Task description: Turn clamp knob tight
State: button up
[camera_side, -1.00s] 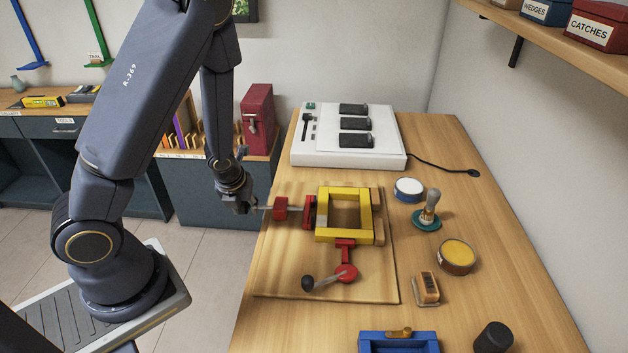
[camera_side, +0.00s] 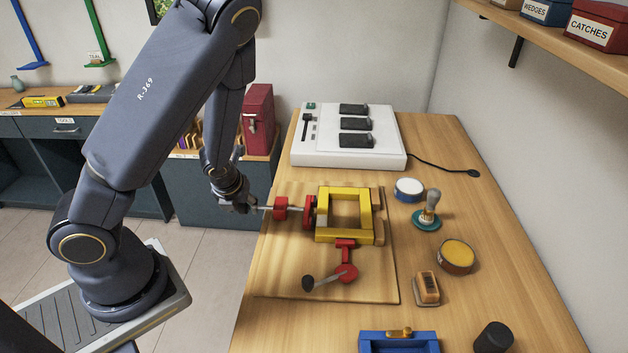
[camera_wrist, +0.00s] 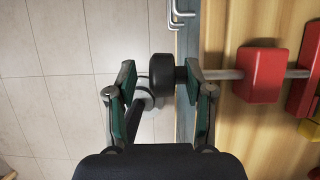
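The clamp's black knob (camera_wrist: 162,75) sits at the left end of a metal rod (camera_wrist: 222,74). The rod runs through a red block (camera_side: 280,207) to a red jaw (camera_side: 309,211) beside a yellow frame (camera_side: 323,215). My gripper (camera_wrist: 161,78) has its green-padded fingers apart, one on each side of the knob. The right finger is close to the knob; I cannot tell whether it touches. A gap shows on the left. In the side view my gripper (camera_side: 243,203) is at the rod's left end, past the bench edge, and hides most of the knob.
A wooden board (camera_side: 280,265) carries the clamp, and a red toggle clamp (camera_side: 346,272) with a black-tipped handle stands at its front. A white console (camera_side: 310,150) is behind.

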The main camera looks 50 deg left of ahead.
jog(key=shift+w, duration=0.1)
jog(key=shift+r, duration=0.1)
jog(key=shift+d+r, duration=0.1)
jog(key=shift+r, duration=0.25)
notch_tip(320, 180, up, 9)
jog(key=shift+f, duration=0.1)
dwell(0.4)
